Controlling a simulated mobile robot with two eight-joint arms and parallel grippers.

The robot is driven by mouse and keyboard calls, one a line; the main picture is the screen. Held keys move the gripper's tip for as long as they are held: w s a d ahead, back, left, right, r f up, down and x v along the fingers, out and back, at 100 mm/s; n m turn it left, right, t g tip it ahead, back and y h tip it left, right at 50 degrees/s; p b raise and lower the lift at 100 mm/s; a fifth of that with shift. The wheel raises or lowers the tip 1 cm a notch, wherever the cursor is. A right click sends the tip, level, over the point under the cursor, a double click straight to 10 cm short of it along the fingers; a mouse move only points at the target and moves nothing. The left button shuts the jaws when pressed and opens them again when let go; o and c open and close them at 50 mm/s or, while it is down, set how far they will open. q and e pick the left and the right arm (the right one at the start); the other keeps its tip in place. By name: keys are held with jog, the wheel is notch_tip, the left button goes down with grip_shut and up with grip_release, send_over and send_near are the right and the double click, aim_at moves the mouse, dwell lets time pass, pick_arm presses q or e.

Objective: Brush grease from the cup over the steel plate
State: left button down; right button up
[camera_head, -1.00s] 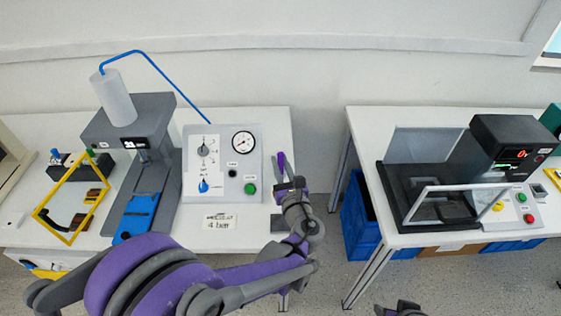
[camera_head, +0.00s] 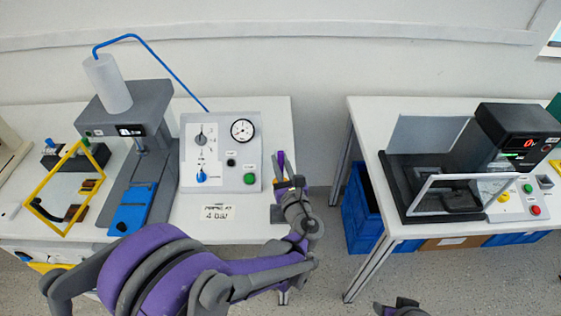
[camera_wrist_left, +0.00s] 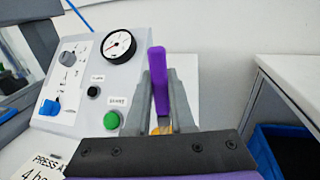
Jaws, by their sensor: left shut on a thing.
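My left gripper (camera_head: 289,184) is at the right end of the left bench, to the right of the control panel. It is shut on an upright purple handle (camera_head: 281,160), likely the brush. In the left wrist view the purple handle (camera_wrist_left: 159,80) stands between the grey fingers (camera_wrist_left: 160,115). A small orange-yellow patch shows below it; I cannot tell whether this is the cup. The brush's lower end is hidden. A dark part of my right arm (camera_head: 398,307) shows at the bottom edge.
The control panel (camera_head: 249,179) with a gauge, knobs and green button stands close left of the gripper. A press (camera_head: 161,183) and yellow frame (camera_head: 36,212) stand farther left. A gap separates this bench from the right bench (camera_head: 361,107), with a blue crate (camera_head: 354,222) beneath.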

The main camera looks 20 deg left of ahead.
aim_at(281, 151)
pick_arm(q)
jog(key=shift+f+b, duration=0.55)
jog(key=shift+f, duration=0.05)
dwell(1.6)
jog(key=shift+r, duration=0.1)
jog(key=shift+r+p, duration=2.45)
jog(key=shift+r, duration=0.95)
